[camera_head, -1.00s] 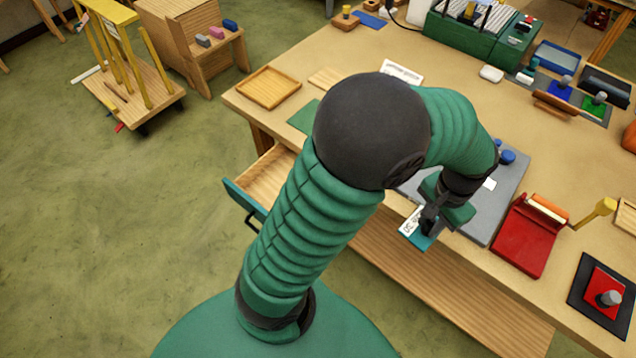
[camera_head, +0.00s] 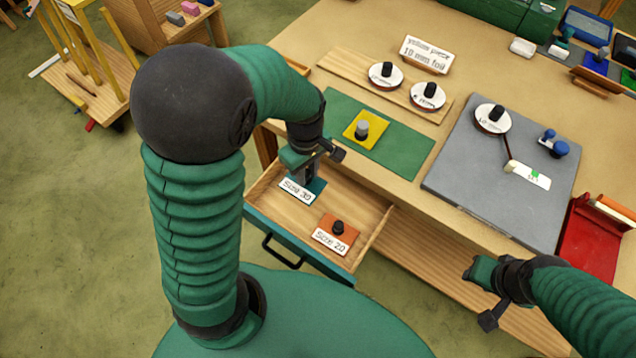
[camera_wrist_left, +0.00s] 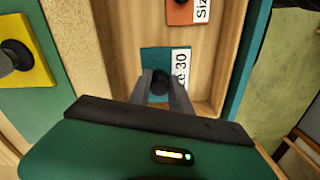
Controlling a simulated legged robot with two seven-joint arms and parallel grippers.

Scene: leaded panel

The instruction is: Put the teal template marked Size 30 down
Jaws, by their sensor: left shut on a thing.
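The teal template (camera_head: 317,186) with its white "Size 30" label (camera_head: 297,190) is in my left gripper (camera_head: 305,176), within the outline of the open drawer (camera_head: 376,222), at its left side. In the left wrist view the fingers (camera_wrist_left: 160,85) are closed on the template's dark knob, with the teal plate (camera_wrist_left: 152,58) beneath. I cannot tell whether the plate touches the drawer floor. The orange "Size 20" template (camera_head: 337,232) lies in the drawer to the right. My right gripper (camera_head: 480,294) is empty, its fingers apart, in front of the table.
A yellow template (camera_head: 363,128) lies on a green mat (camera_head: 401,149) at the table edge behind the drawer. White discs with black knobs (camera_head: 386,75) stand farther back. A grey plate (camera_head: 462,172) is to the right. Bare drawer floor lies between the two templates.

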